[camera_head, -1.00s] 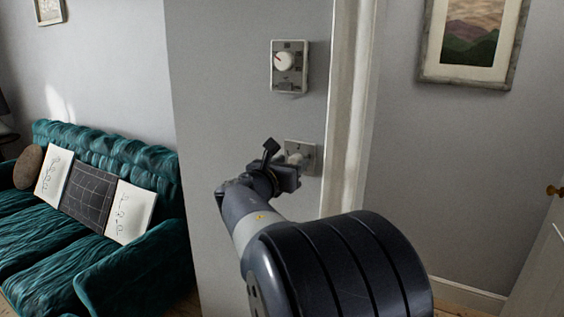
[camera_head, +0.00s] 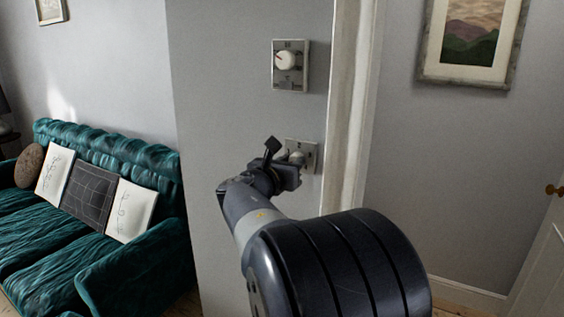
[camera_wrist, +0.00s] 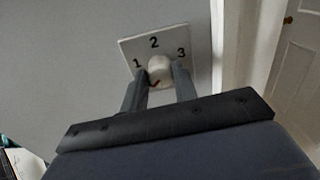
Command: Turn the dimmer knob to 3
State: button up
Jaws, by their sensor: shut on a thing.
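The dimmer plate (camera_wrist: 185,60) is a pale square on the grey wall, with 1, 2 and 3 around its white round knob (camera_wrist: 160,66). In the wrist view the 1 is left of the knob, the 2 above and the 3 to the right. A short red mark shows low on the knob, near the left finger, not at the 3. My gripper (camera_wrist: 162,82) is shut on the knob, one finger on each side. In the head view the lower plate (camera_head: 309,153) and its knob are partly hidden behind my gripper (camera_head: 292,171).
A second plate with a white dial (camera_head: 286,61) is on the wall above. A white door frame (camera_head: 350,110) stands just right of the plates. A teal sofa (camera_head: 130,270) is at the left, a framed picture (camera_head: 468,40) at the right.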

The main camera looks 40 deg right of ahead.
jog(key=shift+f+b, duration=0.15)
jog(key=shift+b, duration=0.2)
jog(key=shift+r+n+b, duration=0.15)
jog(key=shift+n+b, duration=7.05)
jog(key=shift+n, duration=0.85)
jog(key=shift+r+n+b, duration=0.1)
jog(key=shift+n+b, duration=7.05)
jog(key=shift+n, duration=0.9)
